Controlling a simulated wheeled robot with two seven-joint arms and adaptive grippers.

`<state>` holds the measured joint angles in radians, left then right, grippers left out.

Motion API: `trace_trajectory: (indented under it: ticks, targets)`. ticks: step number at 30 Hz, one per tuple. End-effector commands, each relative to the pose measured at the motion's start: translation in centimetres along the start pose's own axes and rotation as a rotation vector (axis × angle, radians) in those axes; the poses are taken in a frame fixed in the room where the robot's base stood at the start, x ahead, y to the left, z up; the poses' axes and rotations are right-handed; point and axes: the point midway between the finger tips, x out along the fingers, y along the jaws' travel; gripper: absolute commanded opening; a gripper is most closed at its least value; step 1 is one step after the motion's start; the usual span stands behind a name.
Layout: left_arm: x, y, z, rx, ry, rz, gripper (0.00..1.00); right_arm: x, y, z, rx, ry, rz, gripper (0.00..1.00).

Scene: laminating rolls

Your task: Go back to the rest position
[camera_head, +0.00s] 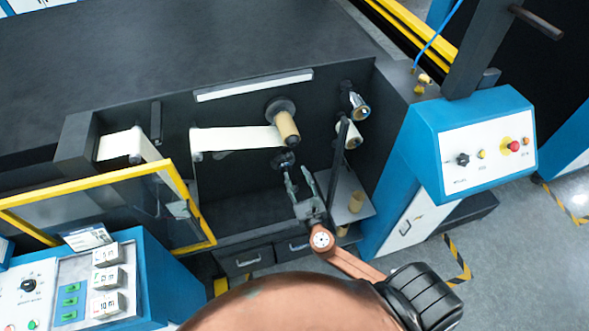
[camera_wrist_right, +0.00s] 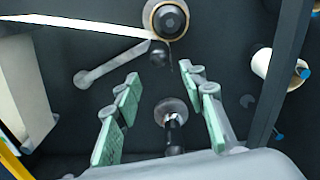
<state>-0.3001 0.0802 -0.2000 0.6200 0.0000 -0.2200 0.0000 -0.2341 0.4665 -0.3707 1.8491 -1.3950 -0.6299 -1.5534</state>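My right gripper (camera_head: 298,180) reaches into the dark machine bay in the head view, below the brown roll on its spindle. In the right wrist view its two green-padded fingers (camera_wrist_right: 160,105) stand wide apart with nothing between them touching the pads. A bare metal spindle (camera_wrist_right: 172,112) shows beyond the gap. The brown roll (camera_head: 288,127), with a white web running left from it, is above the gripper and apart from it; its end shows in the wrist view (camera_wrist_right: 168,18). My left gripper is not in view.
A yellow-framed door (camera_head: 108,172) stands open at the left. A white roll (camera_head: 349,134) sits on the right of the bay. A blue control box (camera_head: 470,175) is at the right and a blue panel (camera_head: 148,290) at lower left.

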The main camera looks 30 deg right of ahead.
Motion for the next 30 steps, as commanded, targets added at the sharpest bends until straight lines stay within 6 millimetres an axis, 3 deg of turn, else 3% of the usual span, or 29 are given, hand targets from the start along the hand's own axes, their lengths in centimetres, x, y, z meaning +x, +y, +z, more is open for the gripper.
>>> trace_trajectory:
  ticks: [17,20,23,26,30]
  targets:
    - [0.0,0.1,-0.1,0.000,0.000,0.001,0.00,-0.2,0.1,0.0,0.001,0.000,0.001,0.38]
    - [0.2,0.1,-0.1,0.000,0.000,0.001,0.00,-0.1,0.0,-1.2,0.025,0.021,-0.001,0.38]
    - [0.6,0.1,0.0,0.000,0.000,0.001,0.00,0.1,-0.2,-5.0,0.106,0.090,-0.008,0.38]
    - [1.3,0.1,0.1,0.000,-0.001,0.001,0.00,0.2,-0.7,-11.4,0.251,0.205,-0.035,0.38]
    - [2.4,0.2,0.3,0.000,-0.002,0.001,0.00,-1.1,-1.4,-21.7,0.508,0.386,-0.111,0.38]
